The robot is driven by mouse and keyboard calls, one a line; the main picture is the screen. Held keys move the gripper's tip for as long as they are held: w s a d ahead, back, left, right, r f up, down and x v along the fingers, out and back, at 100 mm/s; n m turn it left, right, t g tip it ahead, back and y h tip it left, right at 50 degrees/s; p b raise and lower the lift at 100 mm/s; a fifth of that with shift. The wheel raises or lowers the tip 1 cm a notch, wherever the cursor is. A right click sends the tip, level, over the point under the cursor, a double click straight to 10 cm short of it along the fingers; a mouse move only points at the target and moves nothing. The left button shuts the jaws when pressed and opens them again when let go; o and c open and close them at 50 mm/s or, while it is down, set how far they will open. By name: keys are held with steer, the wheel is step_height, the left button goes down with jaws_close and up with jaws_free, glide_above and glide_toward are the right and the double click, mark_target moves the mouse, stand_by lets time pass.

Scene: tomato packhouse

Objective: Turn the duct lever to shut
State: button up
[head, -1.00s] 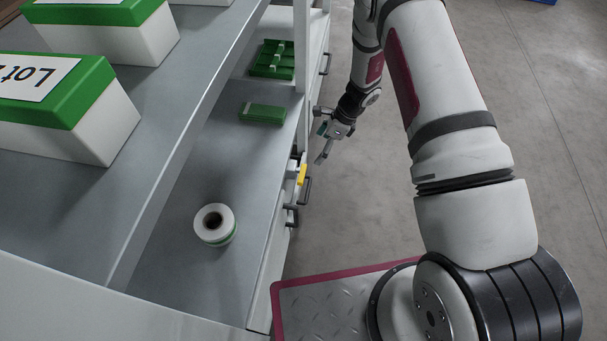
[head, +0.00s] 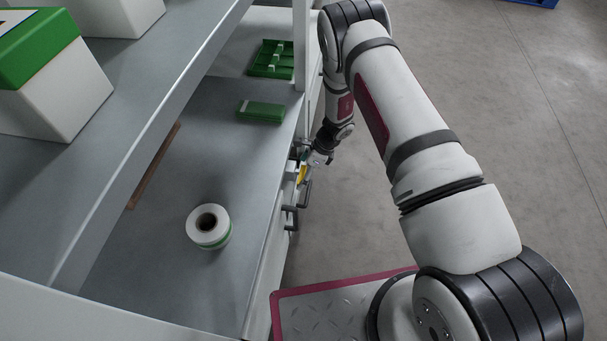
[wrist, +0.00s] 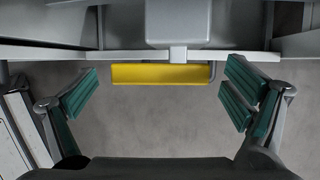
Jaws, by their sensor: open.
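The yellow duct lever (head: 302,173) sits on the front of the bench, partly hidden by my gripper in the head view. In the wrist view the lever (wrist: 160,74) is a yellow bar lying level across the picture, below a grey housing (wrist: 178,22). My gripper (wrist: 160,98) is open, its green-padded fingers on either side of the lever with a gap at both ends. In the head view my gripper (head: 311,165) is right at the lever. I cannot tell whether any finger touches it.
Dark drawer handles (head: 290,214) stick out of the bench front near the lever. A label roll (head: 209,227), a green box (head: 261,111) and a green tray (head: 271,59) stand on the bench top (head: 165,225).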

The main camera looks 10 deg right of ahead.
steer(key=shift+f, duration=0.1)
steer(key=c, duration=1.2)
steer(key=shift+o, duration=0.2)
steer(key=shift+a+f+t+b, duration=0.1)
steer(key=shift+f+t+b, duration=0.1)
steer(key=shift+t+b, duration=0.65)
steer(key=shift+h+b, duration=0.3)
steer(key=shift+b, duration=0.4)
steer(key=shift+s, duration=0.1)
steer(key=shift+r, duration=0.1)
